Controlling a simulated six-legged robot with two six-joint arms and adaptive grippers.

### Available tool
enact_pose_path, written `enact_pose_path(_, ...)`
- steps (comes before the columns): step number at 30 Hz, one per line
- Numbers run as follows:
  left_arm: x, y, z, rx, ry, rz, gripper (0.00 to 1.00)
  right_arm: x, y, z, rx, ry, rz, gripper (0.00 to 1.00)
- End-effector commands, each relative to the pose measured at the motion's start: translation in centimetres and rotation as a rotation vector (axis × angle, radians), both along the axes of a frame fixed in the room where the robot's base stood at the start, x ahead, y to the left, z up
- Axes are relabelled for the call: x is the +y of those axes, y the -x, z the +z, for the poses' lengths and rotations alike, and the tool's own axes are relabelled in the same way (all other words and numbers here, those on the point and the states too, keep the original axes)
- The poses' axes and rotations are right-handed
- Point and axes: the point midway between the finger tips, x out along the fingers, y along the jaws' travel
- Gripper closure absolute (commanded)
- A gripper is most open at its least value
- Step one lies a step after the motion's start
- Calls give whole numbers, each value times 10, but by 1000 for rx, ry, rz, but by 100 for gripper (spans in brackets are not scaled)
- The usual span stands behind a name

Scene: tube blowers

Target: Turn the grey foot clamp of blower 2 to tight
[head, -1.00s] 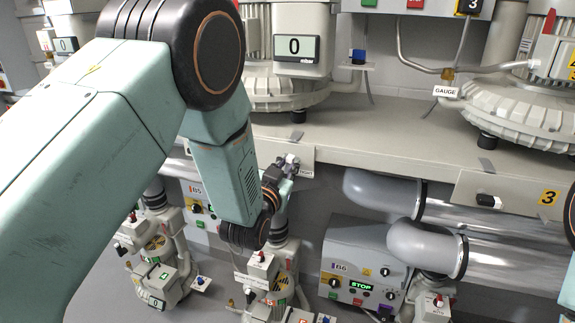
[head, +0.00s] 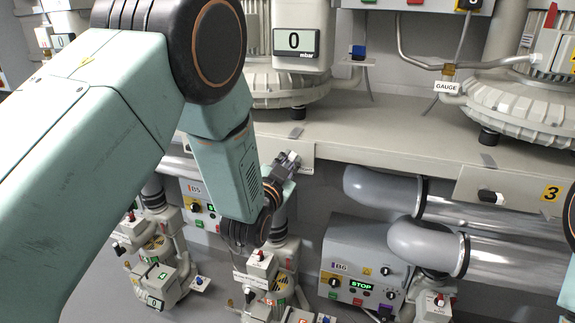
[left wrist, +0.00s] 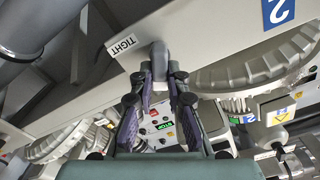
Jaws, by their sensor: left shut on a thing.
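The grey foot clamp (left wrist: 159,58) shows in the left wrist view as a short grey handle on the pale bench edge. It stands between the fingertips of my left gripper (left wrist: 161,72), which is shut on it. The white TIGHT label (left wrist: 122,44) is just left of the clamp, and a blue 2 plate (left wrist: 279,10) is on the same edge to the right. In the head view my left gripper (head: 288,160) is at the front face of the bench and partly covers a white label (head: 307,166). The clamp is hidden there. My right gripper is out of view.
Below the bench stand the B6 control box (head: 352,262) showing STOP and several small pump units. Large grey pipes (head: 425,245) run to the right. A blower with a 0 display (head: 293,41) stands on the bench (head: 400,140) above. Another clamp (head: 490,197) is near the 3 plate.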

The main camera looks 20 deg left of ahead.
Motion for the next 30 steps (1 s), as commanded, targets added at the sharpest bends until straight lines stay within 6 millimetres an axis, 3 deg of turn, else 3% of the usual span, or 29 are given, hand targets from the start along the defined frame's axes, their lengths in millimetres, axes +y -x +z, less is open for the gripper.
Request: enact_pose_path(30, -7, 0, -13, -28, -915, 5, 100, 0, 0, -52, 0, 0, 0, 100)
